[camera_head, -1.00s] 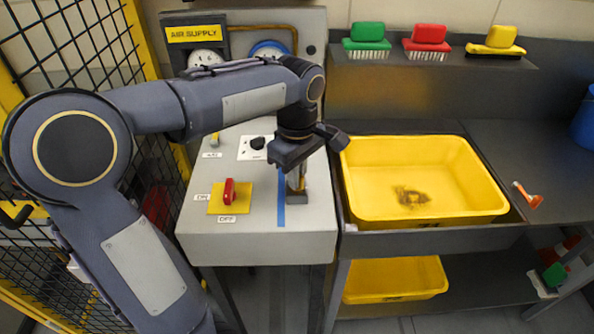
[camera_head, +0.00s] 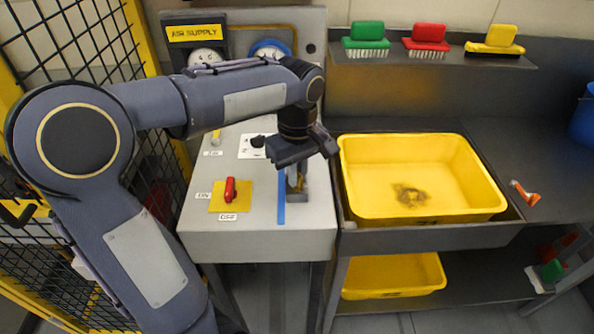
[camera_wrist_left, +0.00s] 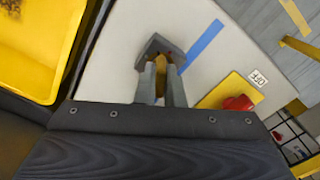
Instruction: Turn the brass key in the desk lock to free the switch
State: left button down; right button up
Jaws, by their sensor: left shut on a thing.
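My left gripper (camera_head: 295,182) points down at the right side of the grey desk top. In the left wrist view its two fingers (camera_wrist_left: 161,84) are shut on the brass key (camera_wrist_left: 180,62), of which only a small part shows. A dark grey angled piece (camera_wrist_left: 160,46) stands around the fingertips; the lock face itself is hidden. The red switch (camera_head: 230,190) sits on a yellow plate left of the gripper, its handle in line with the OFF label. It also shows in the left wrist view (camera_wrist_left: 238,103). My right gripper is not in view.
A blue stripe (camera_head: 281,203) runs between switch and gripper. A black knob (camera_head: 258,141) and gauges are at the back of the desk. A yellow tub (camera_head: 357,212) stands close on the right; a black mesh fence (camera_head: 75,45) is on the left.

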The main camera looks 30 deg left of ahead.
pick_arm(q)
jog(key=shift+m+p, duration=0.35)
jog(key=shift+m, duration=1.15)
jog(key=shift+m+p, duration=0.65)
jog(key=shift+m, duration=0.85)
jog(key=c, duration=1.5)
grip_release()
jog(key=shift+o, duration=0.2)
